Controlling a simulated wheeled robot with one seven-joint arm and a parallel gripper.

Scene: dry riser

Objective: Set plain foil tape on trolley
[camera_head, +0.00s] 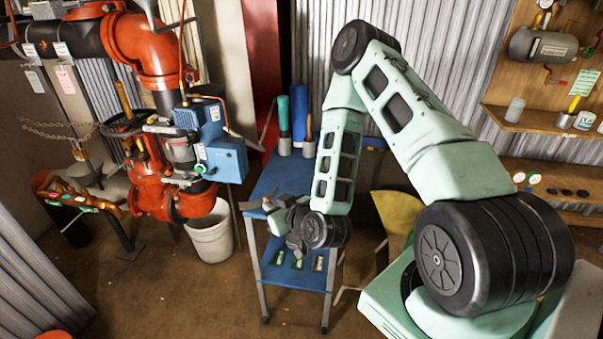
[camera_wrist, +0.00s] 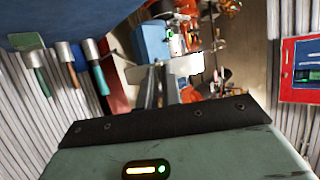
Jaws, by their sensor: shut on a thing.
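The trolley (camera_head: 280,178) has a blue top and a blue lower shelf, and stands below my arm. Its blue top also shows at the upper edge of the wrist view (camera_wrist: 95,12), which looks upside down. My gripper (camera_head: 272,207) is over the near part of the trolley top. In the wrist view my gripper (camera_wrist: 168,75) is shut on a pale, silvery thing (camera_wrist: 186,65), seen nearly edge-on. This may be the plain foil tape, but no marking can be read. I cannot tell whether it touches the trolley top. My forearm hides part of the top.
Small items (camera_head: 298,262) lie on the lower shelf. Red pipework with a blue box (camera_head: 222,160) and a white bucket (camera_head: 209,238) are to the left. Wooden shelves (camera_head: 545,121) are at right.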

